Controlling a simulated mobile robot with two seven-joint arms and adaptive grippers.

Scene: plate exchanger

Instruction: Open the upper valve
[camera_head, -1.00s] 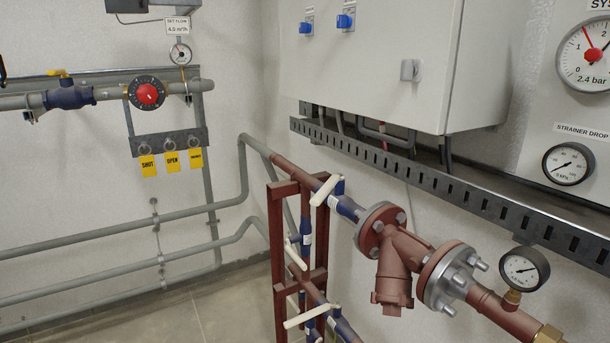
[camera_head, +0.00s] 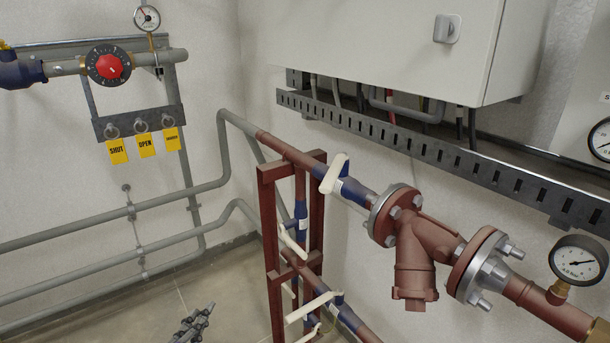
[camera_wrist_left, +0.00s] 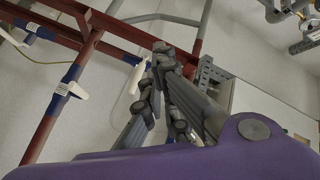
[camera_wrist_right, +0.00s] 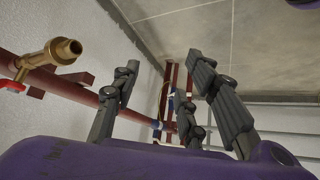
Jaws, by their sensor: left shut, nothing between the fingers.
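The upper valve (camera_head: 355,192) is a blue valve body on the upper red-brown pipe, left of the flanged strainer. Its white lever handle (camera_head: 334,174) stands out at an angle across the pipe. My left gripper (camera_head: 193,318) is low in the head view, left of the red pipe frame and apart from the valve. In the left wrist view my left gripper (camera_wrist_left: 163,62) has its fingers together and empty. A white handle (camera_wrist_left: 137,76) appears just beside its fingertips there; contact cannot be told. My right gripper (camera_wrist_right: 163,78) shows its fingers spread, with nothing between them.
Other white-handled blue valves sit on the red frame (camera_head: 268,215) below the upper pipe. The strainer (camera_head: 413,262) and a pressure gauge (camera_head: 578,260) are to the right. A slotted cable tray (camera_head: 440,150) runs above, under a grey cabinet (camera_head: 400,50). Floor at lower left is open.

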